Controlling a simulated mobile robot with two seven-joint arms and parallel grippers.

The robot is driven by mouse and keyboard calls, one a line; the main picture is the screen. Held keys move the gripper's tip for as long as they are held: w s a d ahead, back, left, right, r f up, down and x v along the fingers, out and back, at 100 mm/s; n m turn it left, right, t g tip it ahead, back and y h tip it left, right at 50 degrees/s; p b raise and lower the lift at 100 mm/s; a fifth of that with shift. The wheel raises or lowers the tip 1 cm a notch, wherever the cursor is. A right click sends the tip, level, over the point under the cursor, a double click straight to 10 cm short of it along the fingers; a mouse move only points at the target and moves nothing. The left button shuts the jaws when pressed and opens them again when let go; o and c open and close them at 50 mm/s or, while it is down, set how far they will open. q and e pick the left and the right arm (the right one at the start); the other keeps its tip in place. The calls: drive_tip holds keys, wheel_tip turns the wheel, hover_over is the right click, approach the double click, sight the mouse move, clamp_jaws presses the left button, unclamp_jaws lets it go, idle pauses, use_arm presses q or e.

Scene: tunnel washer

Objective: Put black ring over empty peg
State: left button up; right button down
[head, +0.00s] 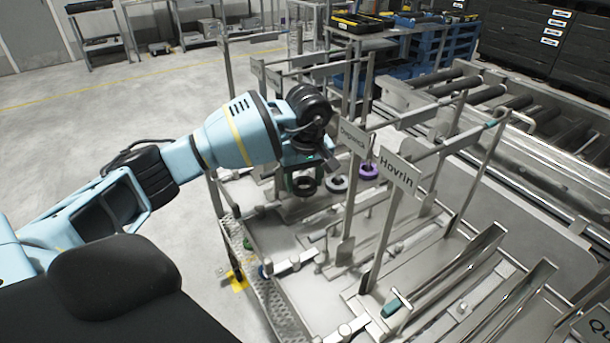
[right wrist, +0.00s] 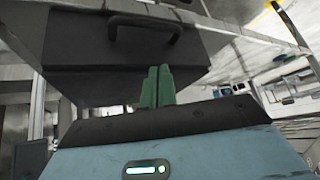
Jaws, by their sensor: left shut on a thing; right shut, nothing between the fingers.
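A black ring (head: 305,186) shows just below my left gripper (head: 299,176), which is shut on it near the sign posts. The fingertips are partly hidden by the wrist and the ring. A white-grey ring (head: 337,183) and a purple ring (head: 368,171) are just to the right of the black ring. Short pale pegs stand on the rack's bars, one of them bare (head: 397,247); I cannot tell which is the task's empty peg. In the right wrist view my right gripper (right wrist: 157,86) is shut and empty, its green fingers together.
A sign reading Hovrin (head: 397,172) and another sign (head: 353,139) stand on thin posts right of the left gripper. A roller conveyor (head: 520,135) runs behind the rack. A dark box with a handle (right wrist: 85,60) is close to the right gripper. Floor at left is clear.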

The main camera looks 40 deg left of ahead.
sight(304, 188)
use_arm(q)
drive_tip(key=shift+f+b, duration=0.5)
drive_tip(key=shift+f, duration=0.95)
drive_tip(key=shift+f, duration=0.35)
drive_tip(key=o, duration=1.1)
drive_tip(key=shift+c, duration=0.2)
wheel_tip(304, 188, up, 8)
drive_tip(key=shift+s+d, duration=0.25)
drive_tip(key=shift+d, duration=0.15)
drive_tip(key=shift+f, duration=0.15)
